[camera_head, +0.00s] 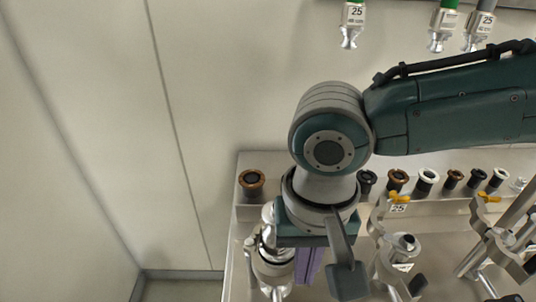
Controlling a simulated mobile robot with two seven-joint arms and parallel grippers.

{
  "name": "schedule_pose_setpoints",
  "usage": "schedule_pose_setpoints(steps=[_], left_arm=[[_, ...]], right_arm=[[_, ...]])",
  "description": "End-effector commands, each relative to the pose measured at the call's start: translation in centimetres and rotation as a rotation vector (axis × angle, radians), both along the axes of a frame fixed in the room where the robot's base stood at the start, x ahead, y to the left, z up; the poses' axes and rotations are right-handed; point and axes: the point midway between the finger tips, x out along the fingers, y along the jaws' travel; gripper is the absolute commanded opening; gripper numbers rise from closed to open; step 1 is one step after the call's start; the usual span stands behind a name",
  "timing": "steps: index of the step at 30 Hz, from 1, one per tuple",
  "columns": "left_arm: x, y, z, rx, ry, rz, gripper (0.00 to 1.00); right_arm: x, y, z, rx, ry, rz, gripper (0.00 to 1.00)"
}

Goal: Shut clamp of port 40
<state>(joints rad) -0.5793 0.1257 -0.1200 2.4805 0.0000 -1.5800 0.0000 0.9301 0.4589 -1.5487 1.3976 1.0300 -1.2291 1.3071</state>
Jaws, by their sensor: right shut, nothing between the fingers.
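No label reading 40 is readable, so I cannot tell for sure which port is port 40. A metal port fitting with a clamp-like ring (272,264) stands at the left end of the bench, partly hidden by my right gripper. My right gripper (348,281) reaches down in front of the bench, just right of this fitting. Its fingers are shut with nothing visible between them. Whether the clamp is open or shut is hidden. My left gripper is not in view.
Several dark, brown and white caps line the back rail (440,203). Hose ends (350,30) hang above. A pale wall (90,130) fills the left.

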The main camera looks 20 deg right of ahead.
Motion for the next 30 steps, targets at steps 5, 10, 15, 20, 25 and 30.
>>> schedule_pose_setpoints(steps=[5,10,15,20,25,30], left_arm=[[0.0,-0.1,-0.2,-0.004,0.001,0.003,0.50],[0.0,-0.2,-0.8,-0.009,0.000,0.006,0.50],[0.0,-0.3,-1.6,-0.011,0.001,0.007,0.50],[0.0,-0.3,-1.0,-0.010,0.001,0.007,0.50],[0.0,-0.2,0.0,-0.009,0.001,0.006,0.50],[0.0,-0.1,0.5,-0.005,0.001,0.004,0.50]], right_arm=[[0.9,-1.4,-0.1,-0.001,-0.001,-0.004,0.00],[2.0,-2.3,-0.2,-0.001,-0.002,-0.004,0.00],[3.3,-3.1,-0.3,0.000,-0.003,-0.004,0.00],[3.0,-3.0,0.1,0.000,-0.001,0.000,0.00],[2.4,-2.6,0.3,0.000,0.001,-0.001,0.00],[2.0,-2.4,0.2,0.000,0.000,-0.001,0.00]])
